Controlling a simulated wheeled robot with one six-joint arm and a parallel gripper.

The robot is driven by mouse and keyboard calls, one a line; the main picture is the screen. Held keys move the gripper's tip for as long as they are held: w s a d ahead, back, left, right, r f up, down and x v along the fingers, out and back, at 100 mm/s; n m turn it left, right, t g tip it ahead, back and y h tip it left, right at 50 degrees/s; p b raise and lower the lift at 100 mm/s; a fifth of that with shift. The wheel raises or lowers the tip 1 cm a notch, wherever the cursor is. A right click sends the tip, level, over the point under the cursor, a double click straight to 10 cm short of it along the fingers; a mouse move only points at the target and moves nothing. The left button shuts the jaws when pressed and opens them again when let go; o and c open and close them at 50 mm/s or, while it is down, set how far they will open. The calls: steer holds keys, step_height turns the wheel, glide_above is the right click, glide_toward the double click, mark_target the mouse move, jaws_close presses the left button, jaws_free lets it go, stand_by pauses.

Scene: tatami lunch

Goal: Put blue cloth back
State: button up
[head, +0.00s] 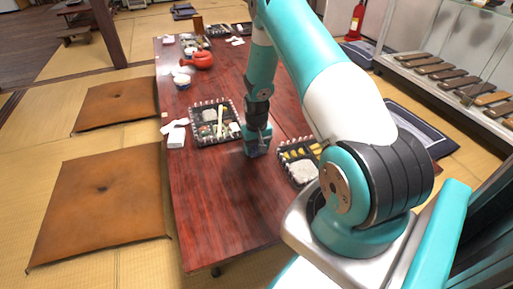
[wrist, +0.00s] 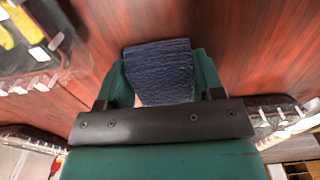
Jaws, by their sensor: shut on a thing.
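The blue cloth (wrist: 160,72) is a dark blue, ribbed, folded piece in the wrist view. It sits between the two fingers of my gripper (wrist: 163,85), which is shut on it. In the head view my gripper (head: 257,143) points down at the red-brown table (head: 215,220), between two bento trays. The cloth is hard to make out there, with only a dark bluish patch at the gripper's end. I cannot tell whether the cloth touches the table top.
One bento tray (head: 193,115) is left of my gripper, another (head: 287,150) to its right, partly behind my arm. White napkins (head: 175,134) lie at the left edge. A red teapot (head: 203,61) stands farther back. The table's near part is clear. Brown cushions (head: 100,205) lie left.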

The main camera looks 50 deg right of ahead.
mark_target(257, 145)
steer(key=shift+f, duration=0.1)
steer(key=o, duration=0.8)
steer(key=shift+o, duration=0.2)
step_height(257, 145, up, 12)
steer(key=p, duration=0.5)
steer(key=w+a+r+n+y, duration=0.1)
steer(key=a+r+n, duration=0.2)
steer(key=a+r, duration=0.9)
steer(key=s+a+r+n+t+y, duration=0.1)
steer(key=s+a+r+n, duration=0.3)
steer(key=a+r, duration=0.6)
steer(key=s+a+r+n+y, duration=0.1)
steer(key=s+a+r+n, duration=0.1)
steer(key=s+a, duration=0.4)
steer(key=s+a+r+n+g+y, duration=0.1)
steer(key=s+a+r+n, duration=0.2)
steer(key=s, duration=0.9)
steer(key=a+r, duration=0.2)
steer(key=a, duration=0.1)
steer(key=shift+s+a, duration=0.2)
steer(key=shift+s, duration=0.15)
